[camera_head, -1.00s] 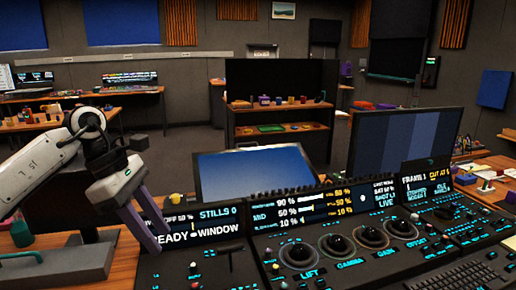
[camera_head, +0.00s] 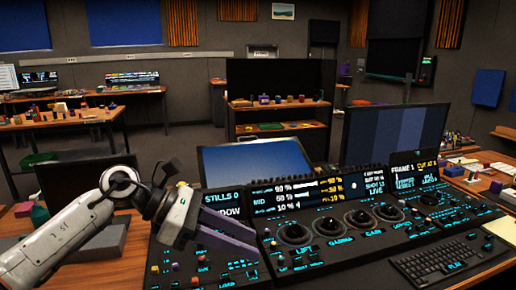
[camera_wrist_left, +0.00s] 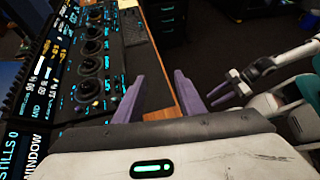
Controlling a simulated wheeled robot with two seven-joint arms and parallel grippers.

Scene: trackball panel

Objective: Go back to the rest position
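My left gripper (camera_head: 229,232) reaches in from the left over the left part of the black control panel (camera_head: 300,262). Its two purple fingers are apart with nothing between them, as the left wrist view (camera_wrist_left: 160,98) shows. It is left of the row of dark trackballs (camera_head: 328,225) and hides part of the left display. The right gripper (camera_wrist_left: 222,95) shows only in the left wrist view, small, at the right beyond the panel. Its purple fingers look slightly apart and empty.
A keyboard (camera_head: 440,262) lies at the panel's front right. Two monitors, one blue (camera_head: 255,168) and one striped (camera_head: 390,138), stand behind the panel. A grey block (camera_head: 95,240) is on the wooden desk at the left, beneath my left arm. A shelf (camera_head: 280,115) stands farther back.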

